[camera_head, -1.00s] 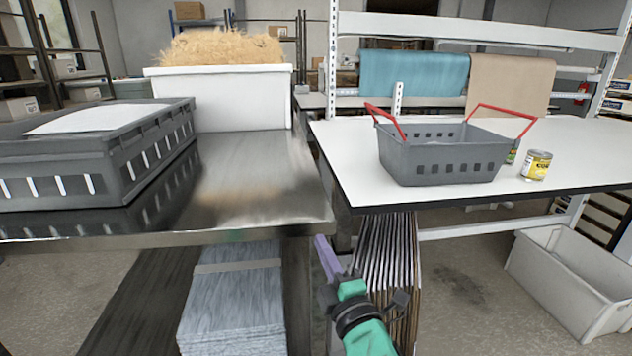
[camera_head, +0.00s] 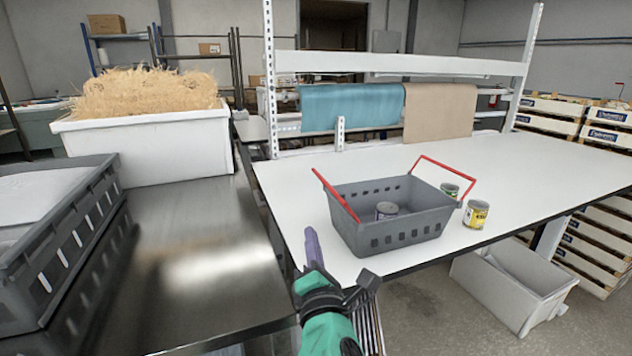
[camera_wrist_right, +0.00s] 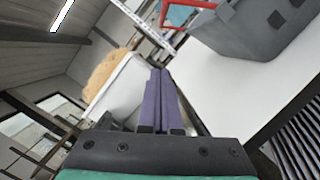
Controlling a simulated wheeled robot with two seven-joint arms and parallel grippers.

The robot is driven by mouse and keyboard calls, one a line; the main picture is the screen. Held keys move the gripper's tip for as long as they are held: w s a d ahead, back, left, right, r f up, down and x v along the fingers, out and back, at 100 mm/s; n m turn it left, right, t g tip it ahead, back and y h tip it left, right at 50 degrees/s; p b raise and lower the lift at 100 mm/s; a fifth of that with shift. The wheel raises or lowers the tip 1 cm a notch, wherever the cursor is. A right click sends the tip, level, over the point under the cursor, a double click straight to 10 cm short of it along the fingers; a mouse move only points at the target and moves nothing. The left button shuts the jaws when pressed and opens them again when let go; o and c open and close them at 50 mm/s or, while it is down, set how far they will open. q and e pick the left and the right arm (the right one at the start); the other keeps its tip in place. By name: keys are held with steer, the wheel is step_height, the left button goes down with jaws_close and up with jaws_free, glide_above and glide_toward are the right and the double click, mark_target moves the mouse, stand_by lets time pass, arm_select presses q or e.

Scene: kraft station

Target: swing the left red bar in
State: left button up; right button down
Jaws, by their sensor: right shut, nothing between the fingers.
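The left red bar (camera_head: 336,194) is hinged on the grey basket (camera_head: 400,228) and leans outward past its left side. The right red bar (camera_head: 449,168) tilts outward over the basket's right side. The basket stands on the white table. My right gripper (camera_head: 311,240) is shut and empty, low at the table's front left corner, in front of and below the left bar and apart from it. In the right wrist view its purple fingers (camera_wrist_right: 160,95) are together, and a red bar (camera_wrist_right: 180,14) shows with the basket (camera_wrist_right: 255,40) at the upper right. My left gripper is not in view.
A can (camera_head: 386,211) is inside the basket. Another can (camera_head: 476,214) stands on the white table (camera_head: 530,170) at its right, and one (camera_head: 450,190) is by the right bar. A steel table (camera_head: 180,260) with a grey crate (camera_head: 60,240) is at the left.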

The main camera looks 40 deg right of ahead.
mark_target(327, 185)
steer(key=w+d+r+p, duration=0.3)
steer(key=w+d+p, duration=0.2)
steer(key=d, duration=0.3)
steer(key=shift+w+r, duration=0.4)
steer(key=shift+w, duration=0.35)
steer(key=shift+w+p, duration=0.1)
steer(key=shift+p, duration=0.2)
steer(key=shift+d+r+m, duration=0.15)
steer(key=shift+r+m, duration=0.15)
steer(key=shift+m, duration=0.2)
